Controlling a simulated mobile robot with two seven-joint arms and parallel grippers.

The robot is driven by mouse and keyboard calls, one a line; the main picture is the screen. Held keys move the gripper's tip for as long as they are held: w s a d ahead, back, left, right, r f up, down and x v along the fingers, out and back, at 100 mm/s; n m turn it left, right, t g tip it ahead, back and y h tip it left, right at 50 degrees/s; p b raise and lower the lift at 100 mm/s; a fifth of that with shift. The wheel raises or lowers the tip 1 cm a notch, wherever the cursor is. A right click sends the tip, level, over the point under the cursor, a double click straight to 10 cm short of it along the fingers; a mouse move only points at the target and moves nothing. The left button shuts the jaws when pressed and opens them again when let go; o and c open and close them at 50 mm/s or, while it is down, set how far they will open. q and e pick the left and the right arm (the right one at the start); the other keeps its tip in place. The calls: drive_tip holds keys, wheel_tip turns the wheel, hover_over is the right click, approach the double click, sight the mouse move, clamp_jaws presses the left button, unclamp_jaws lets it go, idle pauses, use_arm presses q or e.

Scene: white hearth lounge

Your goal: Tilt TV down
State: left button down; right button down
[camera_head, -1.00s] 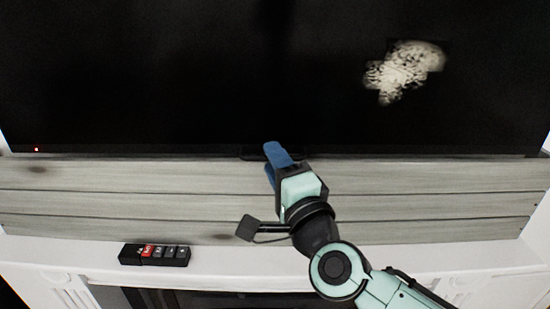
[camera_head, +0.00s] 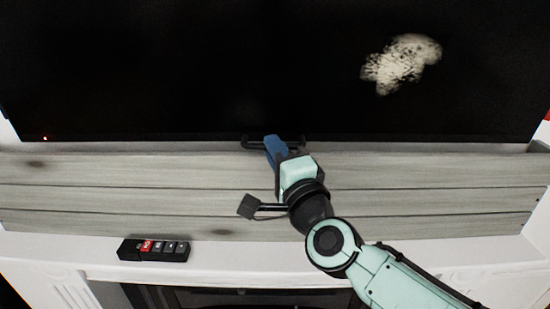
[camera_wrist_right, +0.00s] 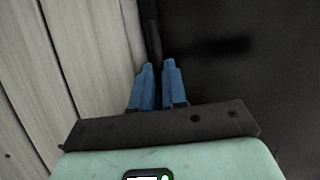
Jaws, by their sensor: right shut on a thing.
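In the right wrist view the blue fingers (camera_wrist_right: 159,72) meet the dark bar (camera_wrist_right: 152,35) between the wood planks and the black TV (camera_wrist_right: 240,60). My left gripper is not in view.
Grey wood planks (camera_head: 120,190) cover the wall below the TV. A white mantel (camera_head: 80,258) runs beneath, with a black box with red and grey labels (camera_head: 153,250) on it. A dark fireplace opening (camera_head: 250,299) is at the bottom.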

drive_tip(key=shift+w+f, duration=0.1)
drive_tip(key=shift+f, duration=0.05)
drive_tip(key=c, duration=1.2)
unclamp_jaws()
